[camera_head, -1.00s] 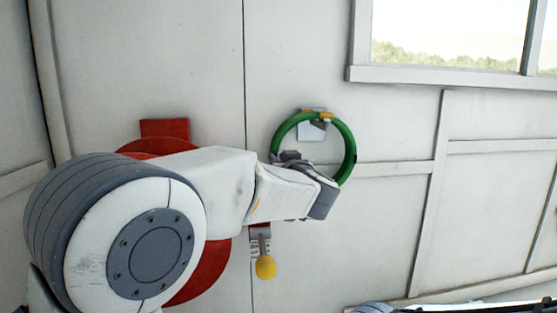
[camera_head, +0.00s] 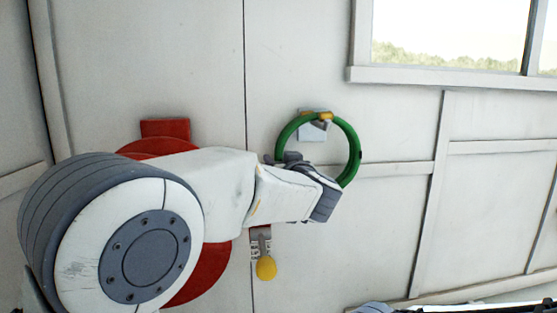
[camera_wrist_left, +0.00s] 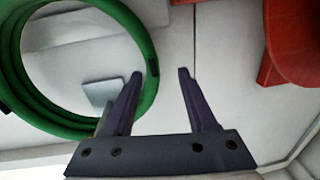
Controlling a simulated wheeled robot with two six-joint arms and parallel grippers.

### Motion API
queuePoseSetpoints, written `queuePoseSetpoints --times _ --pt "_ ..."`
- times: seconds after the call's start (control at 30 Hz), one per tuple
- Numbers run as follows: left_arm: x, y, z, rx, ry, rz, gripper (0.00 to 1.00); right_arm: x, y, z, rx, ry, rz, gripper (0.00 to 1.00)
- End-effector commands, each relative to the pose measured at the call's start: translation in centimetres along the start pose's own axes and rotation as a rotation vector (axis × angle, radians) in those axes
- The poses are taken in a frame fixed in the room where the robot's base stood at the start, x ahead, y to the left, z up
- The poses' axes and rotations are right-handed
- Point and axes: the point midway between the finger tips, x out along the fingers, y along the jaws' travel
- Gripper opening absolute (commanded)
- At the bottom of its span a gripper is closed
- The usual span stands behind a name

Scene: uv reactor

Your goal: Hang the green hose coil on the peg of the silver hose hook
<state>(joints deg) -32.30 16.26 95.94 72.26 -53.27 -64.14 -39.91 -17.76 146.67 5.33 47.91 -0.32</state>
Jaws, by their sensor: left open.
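The green hose coil (camera_head: 353,137) is a ring upright near the wall, its top crossing the silver hose hook (camera_head: 306,131). A yellow piece (camera_head: 326,117) shows at that crossing; I cannot tell whether the peg carries the coil. In the left wrist view the coil (camera_wrist_left: 152,98) is at the left, with a pale plate, apparently the hook (camera_wrist_left: 104,93), seen through it. In the head view my left wrist hides the coil's lower left. My right gripper is not seen.
A red round reel (camera_head: 213,270) with a red bracket (camera_head: 165,129) is on the wall behind my left arm. A yellow knob (camera_head: 265,268) hangs below my forearm. A window (camera_head: 450,35) is at upper right. The wall right of the coil is clear.

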Motion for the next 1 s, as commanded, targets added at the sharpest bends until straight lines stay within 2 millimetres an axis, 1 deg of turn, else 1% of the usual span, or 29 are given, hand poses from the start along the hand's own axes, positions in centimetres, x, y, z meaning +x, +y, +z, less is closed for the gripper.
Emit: queuePoseSetpoints --times 0.17,0.3,0.4,0.53,0.63,0.7,0.77,0.87,0.9,0.97,1.0 --pt "-3.3 0.1 -0.1 -0.001 0.001 0.004 0.57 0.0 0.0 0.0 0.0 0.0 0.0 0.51" --pt "-6.4 0.1 -0.1 -0.001 0.001 0.005 0.57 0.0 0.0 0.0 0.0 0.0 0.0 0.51" --pt "-8.3 0.1 -0.1 -0.001 0.002 0.005 0.57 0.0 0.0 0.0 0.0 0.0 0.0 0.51" --pt "-10.2 0.0 -0.1 -0.002 0.002 0.002 0.57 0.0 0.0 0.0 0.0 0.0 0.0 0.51" --pt "-11.0 0.0 0.0 -0.002 0.002 0.003 0.57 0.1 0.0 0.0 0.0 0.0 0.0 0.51" --pt "-11.3 0.3 0.4 -0.003 0.004 0.025 0.57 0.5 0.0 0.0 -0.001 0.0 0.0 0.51" --pt "-11.6 1.1 1.3 -0.008 0.007 0.077 0.57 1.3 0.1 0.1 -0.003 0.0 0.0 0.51" --pt "-12.4 3.4 4.0 -0.014 0.001 0.244 0.57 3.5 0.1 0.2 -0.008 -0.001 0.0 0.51" --pt "-13.1 4.7 5.7 -0.011 -0.013 0.335 0.57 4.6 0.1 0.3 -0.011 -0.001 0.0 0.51" --pt "-14.7 6.5 8.8 0.003 -0.054 0.481 0.57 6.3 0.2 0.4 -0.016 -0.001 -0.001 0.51" --pt "-16.0 7.5 11.2 0.019 -0.095 0.577 0.57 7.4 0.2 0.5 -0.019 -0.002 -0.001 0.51"
